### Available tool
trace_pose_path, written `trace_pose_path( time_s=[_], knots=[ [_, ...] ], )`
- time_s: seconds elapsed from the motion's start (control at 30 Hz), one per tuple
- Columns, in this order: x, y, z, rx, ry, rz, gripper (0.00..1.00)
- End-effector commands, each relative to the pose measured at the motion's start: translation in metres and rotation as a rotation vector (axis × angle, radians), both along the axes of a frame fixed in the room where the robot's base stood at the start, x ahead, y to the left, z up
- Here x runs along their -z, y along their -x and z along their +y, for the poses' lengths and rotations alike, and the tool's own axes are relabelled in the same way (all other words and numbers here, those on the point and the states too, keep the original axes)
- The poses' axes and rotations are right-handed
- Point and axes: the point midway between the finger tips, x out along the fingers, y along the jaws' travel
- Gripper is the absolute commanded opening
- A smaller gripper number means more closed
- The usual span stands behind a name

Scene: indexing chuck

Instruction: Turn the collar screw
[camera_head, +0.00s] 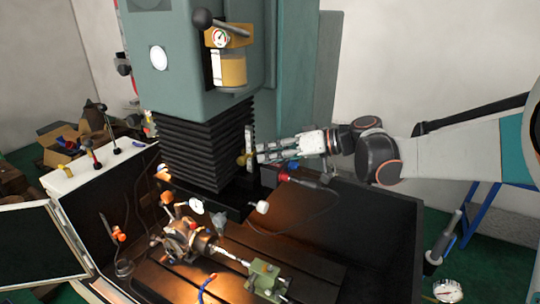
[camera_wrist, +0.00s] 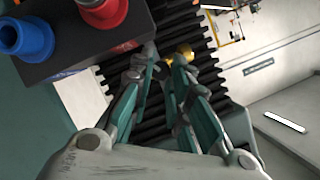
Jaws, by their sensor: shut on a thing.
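A small brass knob (camera_head: 243,160), apparently the collar screw, sits by a pale upright bar (camera_head: 249,140) in front of the black bellows of the machine column. My gripper (camera_head: 259,153) reaches in from the right, with its fingertips at the knob and bar. In the wrist view the brass knob (camera_wrist: 184,48) shows at the tip of the right finger of my gripper (camera_wrist: 163,64). The fingers are close together and shut on the knob, though the fingers hide the exact contact.
A dark box with red and blue knobs (camera_wrist: 70,38) lies close to the left of my fingers in the wrist view. The black bellows (camera_head: 200,140) are just behind. Below, the slotted machine bed carries an indexing chuck (camera_head: 185,240) and a green tailstock (camera_head: 266,278).

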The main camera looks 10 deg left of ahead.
Motion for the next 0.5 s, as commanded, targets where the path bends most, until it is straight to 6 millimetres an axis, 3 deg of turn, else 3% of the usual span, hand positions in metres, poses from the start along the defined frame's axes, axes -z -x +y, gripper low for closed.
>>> trace_pose_path(
  time_s=[0.33, 0.37, 0.4, 0.43, 0.5],
  knots=[
    [-0.0005, -0.0005, -0.0001, 0.001, -0.001, 0.002, 0.0],
    [-0.0005, -0.0004, -0.0001, 0.001, -0.001, 0.001, 0.23],
    [-0.0005, -0.0004, -0.0001, 0.001, -0.001, 0.001, 0.32],
    [-0.0004, -0.0004, -0.0001, 0.001, -0.001, 0.001, 0.38],
    [-0.0003, -0.0003, 0.0, 0.001, -0.001, 0.001, 0.38]
  ],
)
